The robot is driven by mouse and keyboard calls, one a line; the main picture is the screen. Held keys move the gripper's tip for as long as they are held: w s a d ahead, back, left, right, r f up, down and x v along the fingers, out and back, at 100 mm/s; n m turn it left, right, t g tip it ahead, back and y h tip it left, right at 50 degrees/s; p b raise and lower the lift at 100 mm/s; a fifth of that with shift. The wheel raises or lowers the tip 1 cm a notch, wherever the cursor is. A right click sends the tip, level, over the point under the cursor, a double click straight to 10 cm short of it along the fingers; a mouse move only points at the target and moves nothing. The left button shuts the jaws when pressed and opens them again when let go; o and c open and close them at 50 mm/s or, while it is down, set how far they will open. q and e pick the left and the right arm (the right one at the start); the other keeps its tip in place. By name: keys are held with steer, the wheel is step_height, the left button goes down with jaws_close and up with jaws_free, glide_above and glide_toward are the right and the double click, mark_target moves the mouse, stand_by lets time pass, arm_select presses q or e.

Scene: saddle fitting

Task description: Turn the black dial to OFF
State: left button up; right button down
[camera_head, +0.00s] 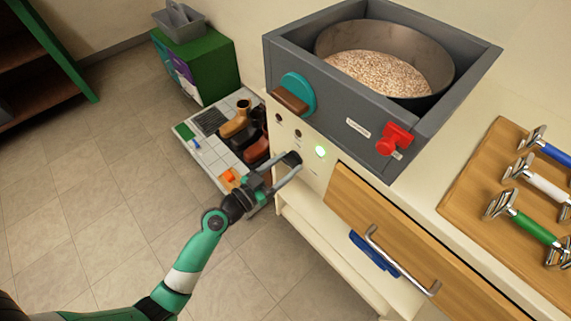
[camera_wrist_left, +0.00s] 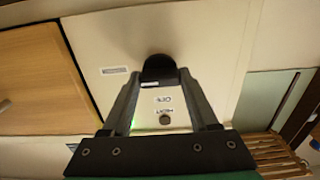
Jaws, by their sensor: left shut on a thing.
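The black dial (camera_head: 293,158) is on the cream front panel under the grey housing. It also shows in the wrist view (camera_wrist_left: 158,66), between the fingertips. My left gripper (camera_head: 288,166) is shut on the dial, with one finger on each side of it; in the wrist view both fingers (camera_wrist_left: 158,78) reach it. The dial's pointer direction cannot be made out. Small upside-down printed labels (camera_wrist_left: 163,105) sit close to the dial, too small to read surely. A green light (camera_head: 320,152) glows beside the dial. My right gripper is not in view.
A pan of grain (camera_head: 380,72) sits in the grey housing (camera_head: 330,103), which bears a teal round part (camera_head: 300,92) and a red knob (camera_head: 394,138). A wooden drawer (camera_head: 400,222) with a metal handle is to the right.

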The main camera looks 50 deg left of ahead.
arm_select(q)
steer(key=shift+n, duration=0.5)
steer(key=n, duration=0.3)
steer(key=shift+n, duration=0.3)
steer(key=n, duration=0.4)
steer(key=shift+n+p, duration=0.3)
steer(key=shift+p, duration=0.05)
steer(key=n, duration=0.4)
steer(key=shift+r+n+p, duration=0.1)
steer(key=shift+n+p, duration=0.2)
steer(key=shift+p, duration=0.1)
steer(key=n, duration=0.4)
steer(key=shift+p, duration=0.4)
steer(key=shift+n, duration=0.3)
steer(key=o, duration=1.4)
